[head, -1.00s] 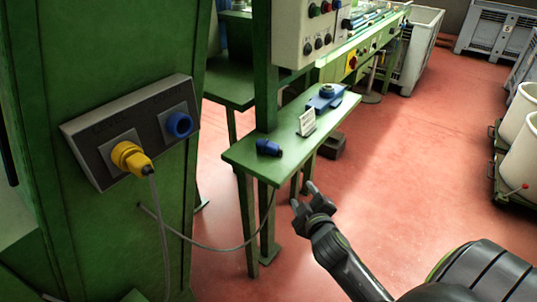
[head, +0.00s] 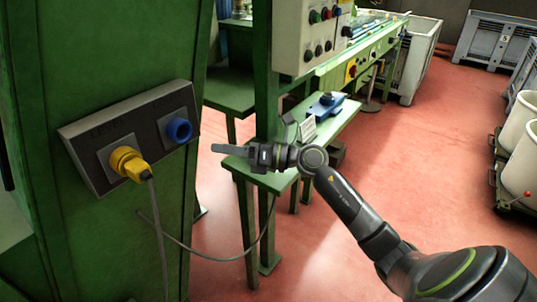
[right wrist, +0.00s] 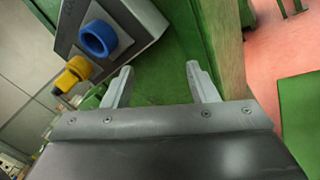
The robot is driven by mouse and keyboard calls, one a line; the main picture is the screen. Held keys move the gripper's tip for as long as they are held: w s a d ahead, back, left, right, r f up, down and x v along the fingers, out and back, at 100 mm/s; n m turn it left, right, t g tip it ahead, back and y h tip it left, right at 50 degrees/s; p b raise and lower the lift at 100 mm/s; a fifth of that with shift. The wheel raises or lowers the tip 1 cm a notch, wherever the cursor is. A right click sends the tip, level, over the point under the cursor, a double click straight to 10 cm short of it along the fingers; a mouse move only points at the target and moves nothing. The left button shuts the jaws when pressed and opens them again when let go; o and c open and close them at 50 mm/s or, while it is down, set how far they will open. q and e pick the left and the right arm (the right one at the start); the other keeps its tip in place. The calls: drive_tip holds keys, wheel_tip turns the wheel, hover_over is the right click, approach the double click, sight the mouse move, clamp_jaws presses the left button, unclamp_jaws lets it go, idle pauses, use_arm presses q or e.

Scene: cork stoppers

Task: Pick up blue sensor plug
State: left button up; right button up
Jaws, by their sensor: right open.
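The blue sensor plug is not visible now; in the head view my right gripper and wrist cover the part of the green side table (head: 340,125) where it lay. My right gripper (head: 222,150) is open, stretched out to the left over the near end of that table. In the right wrist view its two fingers (right wrist: 160,69) stand apart with nothing between them. The grey socket box (head: 75,135) on the green post carries a round blue socket (head: 178,130), also in the right wrist view (right wrist: 98,38). My left gripper is not in view.
A yellow plug (head: 128,163) with a grey cable sits in the left socket of the box. A blue device (head: 326,105) and a small white card (head: 308,128) stand on the side table. The green post (head: 261,60) rises behind my wrist. Red floor lies open to the right.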

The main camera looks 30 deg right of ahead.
drive_tip(key=w+d+f+n+g+h, duration=0.1)
drive_tip(key=d+g+h, duration=0.1)
drive_tip(key=d, duration=0.1)
drive_tip(key=w+d+f+n+g+h, duration=0.1)
drive_tip(key=d+n+g+h, duration=0.1)
drive_tip(key=d+h, duration=0.1)
drive_tip(key=w+d+f+n+g+h, duration=0.1)
drive_tip(key=d+f+g+h, duration=0.1)
drive_tip(key=d+h, duration=0.1)
drive_tip(key=shift+w+d+n, duration=0.2)
drive_tip(key=shift+d+n, duration=0.2)
drive_tip(key=shift+d, duration=0.1)
drive_tip(key=d+h, duration=0.1)
drive_tip(key=d, duration=0.1)
drive_tip(key=d+g+h, duration=0.1)
drive_tip(key=d, duration=0.1)
drive_tip(key=s+d+g+h, duration=0.1)
drive_tip(key=d+h, duration=0.1)
drive_tip(key=d, duration=0.1)
drive_tip(key=shift+r+m, duration=0.15)
drive_tip(key=shift+m, duration=0.15)
drive_tip(key=x, duration=0.6)
drive_tip(key=shift+s+f, duration=0.1)
drive_tip(key=shift+f, duration=0.25)
drive_tip(key=c, duration=1.1)
drive_tip(key=shift+r, duration=0.1)
